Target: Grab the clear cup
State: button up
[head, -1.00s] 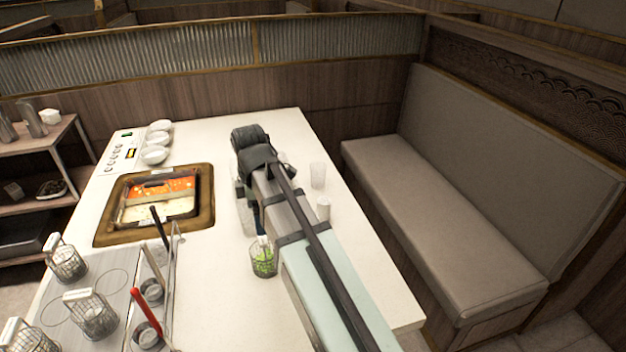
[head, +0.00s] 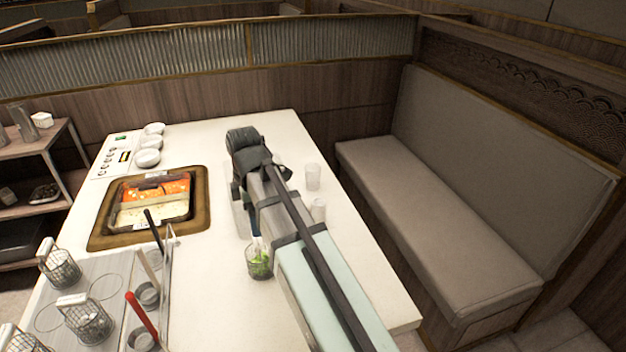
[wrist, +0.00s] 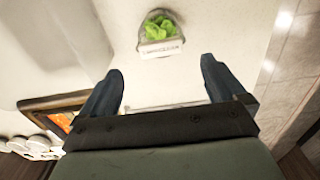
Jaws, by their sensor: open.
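A clear cup (head: 313,177) stands upright on the white table, to the right of my wrist in the head view. A second pale, translucent cup (head: 318,209) stands nearer, close beside my arm. My gripper (wrist: 160,85) is open, its two dark fingers spread wide with nothing held between them. In the head view my arm hides most of the gripper. Neither cup can be made out in the wrist view. A clear-looking container (head: 239,217) shows partly beside my arm on the left.
A two-part hot pot (head: 153,203), white bowls (head: 148,158) and wire baskets (head: 88,322) lie farther left. A bench (head: 440,205) stands right of the table.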

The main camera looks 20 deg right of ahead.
aim_at(313, 168)
jog(key=w+d+f+m+y, duration=0.1)
jog(key=w+d+f+m, duration=0.1)
jog(key=d, duration=0.9)
jog(key=w+d+f+m+y, duration=0.2)
jog(key=w+d+f, duration=0.2)
jog(key=d+f, duration=0.3)
jog(key=w+d+f+m+t+y, duration=0.1)
jog(key=d+f, duration=0.4)
jog(key=d, duration=1.2)
jog(key=shift+w+d+m+y, duration=0.15)
jog(key=shift+w+m+y, duration=0.55)
jog(key=shift+w+m, duration=0.45)
jog(key=shift+t+y, duration=0.8)
jog(key=shift+t, duration=0.1)
jog(key=w, duration=0.5)
jog(key=shift+w+a, duration=0.15)
jog(key=shift+a, duration=0.05)
jog(key=w+r+m+t+y, duration=0.2)
jog(key=w+r+t, duration=0.45)
jog(key=w, duration=0.45)
jog(key=x, duration=1.3)
jog(key=shift+a+f, duration=0.15)
jog(key=shift+a, duration=0.3)
jog(key=shift+c, duration=0.4)
